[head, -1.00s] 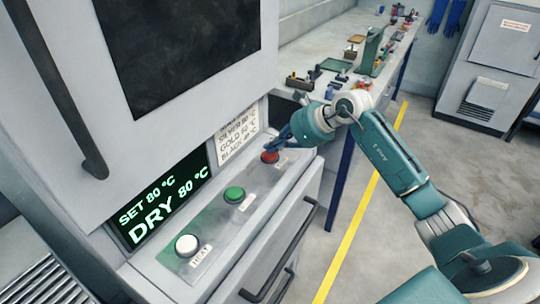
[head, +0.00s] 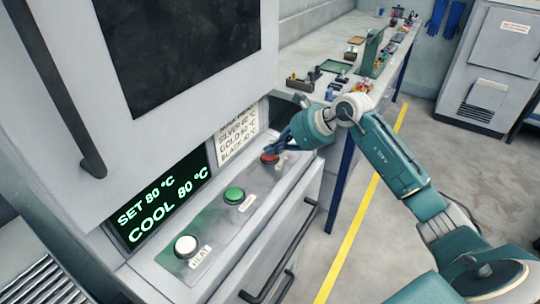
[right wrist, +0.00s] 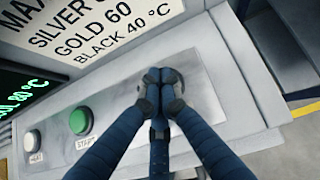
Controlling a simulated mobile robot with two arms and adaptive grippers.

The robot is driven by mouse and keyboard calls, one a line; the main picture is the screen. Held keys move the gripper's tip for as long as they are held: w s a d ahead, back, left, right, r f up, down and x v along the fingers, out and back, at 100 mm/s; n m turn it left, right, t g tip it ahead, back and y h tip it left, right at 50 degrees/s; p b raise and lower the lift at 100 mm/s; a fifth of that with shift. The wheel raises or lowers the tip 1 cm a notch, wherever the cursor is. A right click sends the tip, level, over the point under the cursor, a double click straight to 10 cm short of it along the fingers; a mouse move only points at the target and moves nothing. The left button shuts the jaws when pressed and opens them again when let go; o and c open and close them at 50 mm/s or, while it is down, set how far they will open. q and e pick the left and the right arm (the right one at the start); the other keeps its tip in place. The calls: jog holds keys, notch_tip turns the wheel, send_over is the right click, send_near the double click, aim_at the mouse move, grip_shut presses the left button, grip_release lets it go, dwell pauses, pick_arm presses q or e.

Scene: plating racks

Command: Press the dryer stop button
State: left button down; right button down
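The dryer's red button (head: 269,158) is at the far end of the sloped control panel (head: 215,225), past the green button (head: 234,195) and the white button (head: 186,246) labelled HEAT. My right gripper (head: 272,149) has its dark blue fingertips at the red button, seemingly touching it. In the right wrist view its fingers (right wrist: 160,78) are closed together with nothing between them, and they hide the red button. The green display (head: 160,205) reads SET 80 °C and COOL 80 °C. My left gripper is out of view.
A temperature placard (head: 238,135) stands above the panel. Drawer handles (head: 292,250) stick out below it, and a long door handle (head: 65,110) is at the left. A workbench (head: 320,45) with small items stretches away behind my right arm.

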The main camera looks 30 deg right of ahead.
aim_at(274, 156)
dwell(0.5)
jog(key=shift+r+p, duration=0.5)
jog(key=shift+r, duration=0.3)
jog(key=shift+r+p, duration=1.55)
jog(key=shift+r, duration=0.95)
jog(key=shift+s+f, duration=0.1)
